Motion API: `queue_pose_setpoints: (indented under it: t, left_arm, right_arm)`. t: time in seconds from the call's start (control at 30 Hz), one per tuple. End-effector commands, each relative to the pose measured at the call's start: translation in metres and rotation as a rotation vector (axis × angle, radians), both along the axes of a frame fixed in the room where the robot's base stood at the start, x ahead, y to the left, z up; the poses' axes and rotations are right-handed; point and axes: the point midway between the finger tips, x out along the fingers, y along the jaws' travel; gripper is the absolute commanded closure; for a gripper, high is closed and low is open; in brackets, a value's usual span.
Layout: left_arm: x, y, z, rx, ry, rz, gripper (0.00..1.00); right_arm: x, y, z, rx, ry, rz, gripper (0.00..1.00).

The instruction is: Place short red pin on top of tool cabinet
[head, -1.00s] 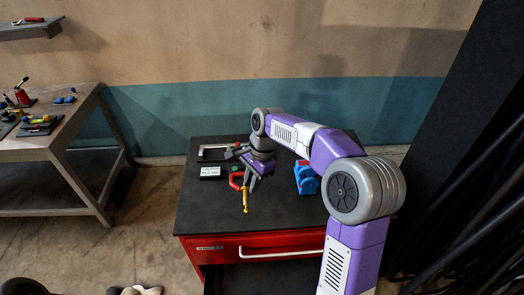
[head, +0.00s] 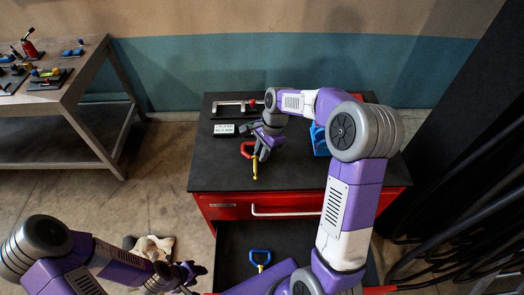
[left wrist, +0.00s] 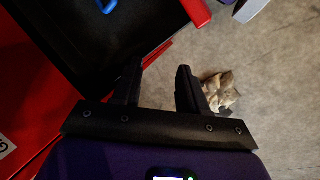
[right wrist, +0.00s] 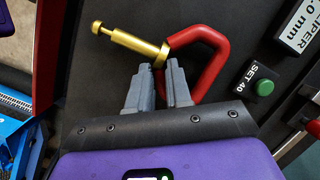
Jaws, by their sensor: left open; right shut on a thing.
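The short red pin has a red loop handle (right wrist: 212,62) and a brass shaft (right wrist: 130,40). In the head view its handle (head: 247,149) and shaft (head: 255,171) are over the black top of the tool cabinet (head: 300,175). My right gripper (right wrist: 160,72) is shut on it near the brass collar; in the head view this gripper (head: 264,147) is over the top too. I cannot tell whether the pin touches the top. My left gripper (left wrist: 157,85) is open and empty, low at the cabinet's left front in the head view (head: 188,272).
A blue-handled pin (head: 260,256) lies in the open drawer. On the top are a caliper block (head: 224,130), a green button (right wrist: 264,88), and a blue object (head: 319,140). A workbench (head: 75,80) stands left. A crumpled cloth (head: 152,248) lies on the floor.

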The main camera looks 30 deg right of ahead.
Motion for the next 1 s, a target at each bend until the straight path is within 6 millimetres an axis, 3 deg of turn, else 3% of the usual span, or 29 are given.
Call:
queue_pose_setpoints:
  t: [0.33, 0.37, 0.5, 0.8, 1.0]
  left_arm:
    - [0.000, 0.000, -0.002, 0.000, 0.000, 0.000, 0.57]
    - [0.000, 0.000, -0.001, 0.000, 0.000, 0.000, 0.57]
    - [0.000, 0.000, -0.001, 0.000, 0.000, 0.000, 0.57]
    - [0.000, 0.000, 0.000, 0.000, 0.000, 0.000, 0.57]
    - [0.000, 0.000, 0.001, 0.000, 0.000, 0.000, 0.57]
  right_arm:
    - [0.000, 0.000, -0.003, 0.000, -0.001, 0.000, 1.00]
    - [0.000, 0.000, -0.003, -0.001, -0.001, 0.000, 0.76]
    - [0.000, 0.000, -0.002, 0.000, -0.001, 0.000, 0.55]
    - [0.000, 0.000, 0.000, -0.001, -0.001, 0.000, 0.55]
    - [0.001, -0.007, 0.023, -0.002, -0.006, -0.002, 0.55]
